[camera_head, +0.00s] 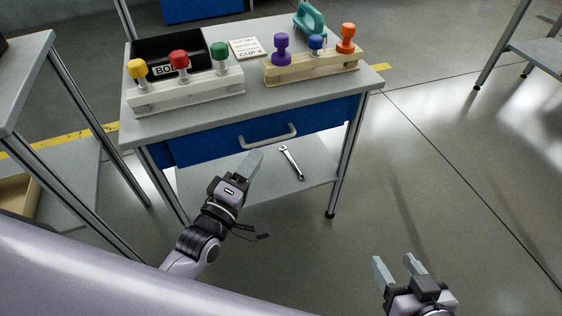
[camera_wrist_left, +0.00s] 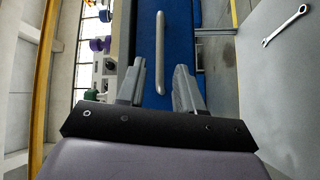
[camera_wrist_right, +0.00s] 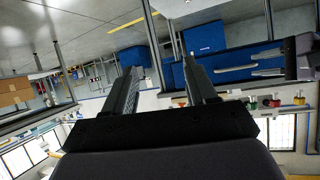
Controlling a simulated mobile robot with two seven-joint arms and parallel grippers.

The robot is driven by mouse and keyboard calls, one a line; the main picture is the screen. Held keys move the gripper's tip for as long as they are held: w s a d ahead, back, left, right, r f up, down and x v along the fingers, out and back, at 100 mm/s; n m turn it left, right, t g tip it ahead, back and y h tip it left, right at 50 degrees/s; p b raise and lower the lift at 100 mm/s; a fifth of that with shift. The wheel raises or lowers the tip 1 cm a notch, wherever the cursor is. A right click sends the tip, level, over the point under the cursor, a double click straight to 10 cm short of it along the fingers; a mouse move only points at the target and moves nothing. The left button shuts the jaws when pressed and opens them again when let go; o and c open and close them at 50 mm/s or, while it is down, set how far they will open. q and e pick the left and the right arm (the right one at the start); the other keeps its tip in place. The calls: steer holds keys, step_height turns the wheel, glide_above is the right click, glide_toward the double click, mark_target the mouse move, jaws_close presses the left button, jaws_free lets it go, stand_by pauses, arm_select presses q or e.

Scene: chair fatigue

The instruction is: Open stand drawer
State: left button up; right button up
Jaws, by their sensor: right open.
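The stand's blue drawer (camera_head: 210,145) is under the grey top and looks shut. Its light grey bar handle (camera_head: 268,136) is on the middle of the front. My left gripper (camera_head: 257,160) is in front of the drawer, just below the handle in the head view. In the left wrist view the handle (camera_wrist_left: 160,50) lies ahead between the two spread fingers (camera_wrist_left: 158,80), which look empty and apart from it. My right gripper (camera_head: 394,262) is open and empty over the floor, right of the stand; its fingers also show in the right wrist view (camera_wrist_right: 162,65).
The stand top (camera_head: 255,103) holds two wooden racks with coloured knobs, a black box (camera_head: 190,48), a card (camera_head: 246,48) and a teal tool (camera_head: 309,20). A wrench (camera_head: 291,162) lies on the lower shelf. Another table (camera_head: 25,60) stands left.

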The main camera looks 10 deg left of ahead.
mark_target(271, 139)
arm_select(q)
steer(key=shift+n+t, duration=0.4)
steer(key=shift+n, duration=0.3)
steer(key=shift+d+f+b+x, duration=0.15)
steer(key=shift+b+x, duration=0.55)
steer(key=shift+x, duration=1.3)
steer(key=shift+d+f+b+x, duration=0.15)
steer(key=shift+b+x, duration=0.55)
steer(key=shift+x, duration=1.3)
arm_select(e)
steer(key=shift+w+a+f+y, duration=0.25)
steer(key=shift+a+f+y, duration=0.35)
steer(key=shift+f, duration=0.2)
arm_select(q)
steer(key=shift+s, duration=0.1)
jaws_close()
